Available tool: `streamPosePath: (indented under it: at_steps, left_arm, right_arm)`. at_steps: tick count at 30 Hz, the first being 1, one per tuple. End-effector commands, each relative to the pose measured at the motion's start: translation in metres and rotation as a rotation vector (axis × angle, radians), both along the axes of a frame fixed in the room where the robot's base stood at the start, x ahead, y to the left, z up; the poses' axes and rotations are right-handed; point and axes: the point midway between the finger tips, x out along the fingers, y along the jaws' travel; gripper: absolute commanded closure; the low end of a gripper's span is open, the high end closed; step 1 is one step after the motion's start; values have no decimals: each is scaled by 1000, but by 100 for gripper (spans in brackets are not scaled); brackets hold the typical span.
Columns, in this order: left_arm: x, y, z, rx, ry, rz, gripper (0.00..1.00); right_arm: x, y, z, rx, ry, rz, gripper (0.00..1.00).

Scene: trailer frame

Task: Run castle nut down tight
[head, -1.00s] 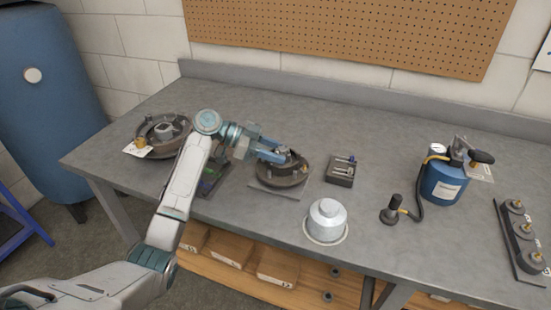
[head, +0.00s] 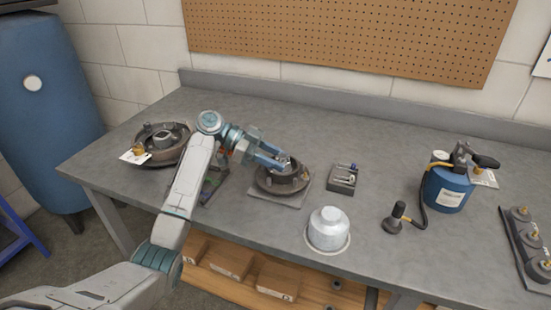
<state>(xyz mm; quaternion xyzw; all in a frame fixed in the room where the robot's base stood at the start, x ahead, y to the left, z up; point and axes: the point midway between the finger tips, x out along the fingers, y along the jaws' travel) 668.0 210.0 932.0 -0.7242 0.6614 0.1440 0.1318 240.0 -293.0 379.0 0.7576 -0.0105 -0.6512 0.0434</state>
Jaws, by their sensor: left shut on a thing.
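A dark round hub (head: 279,186) sits on a grey square plate near the middle of the bench. My left gripper (head: 286,164) reaches in from the left, just above the hub's centre. Its blue fingers are shut on a small metallic piece there, seemingly the castle nut, which the fingers mostly hide. I cannot tell how far down the nut sits, nor see its threads. My right gripper is out of view.
A small dark tray with bits (head: 343,179) stands right of the hub, and a silver domed cap (head: 328,229) in front. A blue grease can (head: 447,187) and hose are further right. Bench between can and tray is clear.

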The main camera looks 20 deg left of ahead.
Motion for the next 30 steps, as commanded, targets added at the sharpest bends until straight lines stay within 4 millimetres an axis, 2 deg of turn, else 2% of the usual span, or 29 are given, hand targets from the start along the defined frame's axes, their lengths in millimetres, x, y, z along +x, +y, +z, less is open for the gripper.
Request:
streamPosePath:
  at_steps: [1, 2, 10, 14, 24, 30]
  left_arm:
    - [0, 0, -1, 0, 2, -1, 59]
    - [0, 0, -1, 0, 2, -1, 54]
    - [0, 0, 0, 0, 1, 0, 54]
    - [0, 8, 2, 1, 0, 1, 54]
    - [-6, 68, 25, 3, 0, 3, 54]
    - [-8, 93, 37, 1, 2, 1, 54]
  right_arm:
    - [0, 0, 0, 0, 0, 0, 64]
    - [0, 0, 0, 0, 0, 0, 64]
    - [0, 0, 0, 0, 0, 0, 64]
    - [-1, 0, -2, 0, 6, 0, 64]
    - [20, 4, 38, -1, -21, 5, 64]
    - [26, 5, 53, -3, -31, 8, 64]
